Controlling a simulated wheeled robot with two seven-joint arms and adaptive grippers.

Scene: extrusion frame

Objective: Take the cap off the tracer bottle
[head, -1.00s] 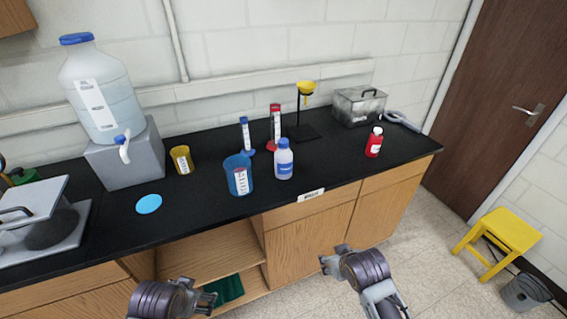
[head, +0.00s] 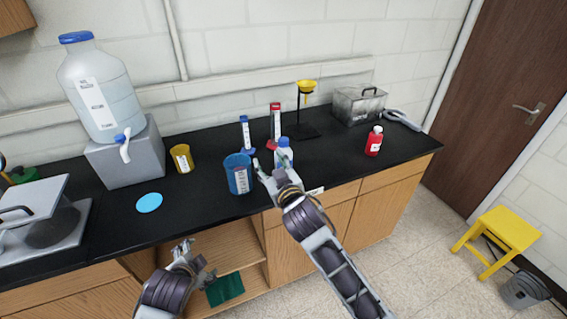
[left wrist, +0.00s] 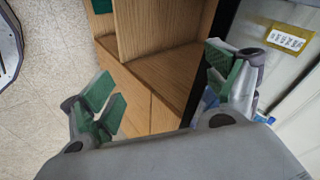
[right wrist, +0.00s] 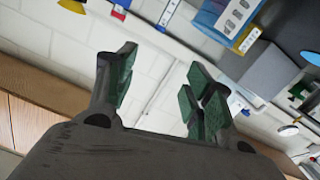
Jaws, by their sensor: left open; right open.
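A white bottle with a blue cap (head: 284,143) stands upright on the black counter, partly hidden by my right gripper. A red bottle with a white cap (head: 374,141) stands further right. I cannot read either label. My right gripper (head: 270,168) is open and empty, just in front of the blue-capped bottle; I cannot tell whether it touches it. The right wrist view shows its fingers (right wrist: 165,85) apart, with no bottle clearly between them. My left gripper (head: 200,262) is open and empty, low in front of the open cabinet; its spread fingers show in the left wrist view (left wrist: 165,92).
A blue beaker (head: 239,174) stands close left of the right gripper. Blue (head: 246,135) and red (head: 275,125) cylinders and a yellow funnel stand (head: 306,100) are behind. The counter (head: 345,165) is clear before the red bottle.

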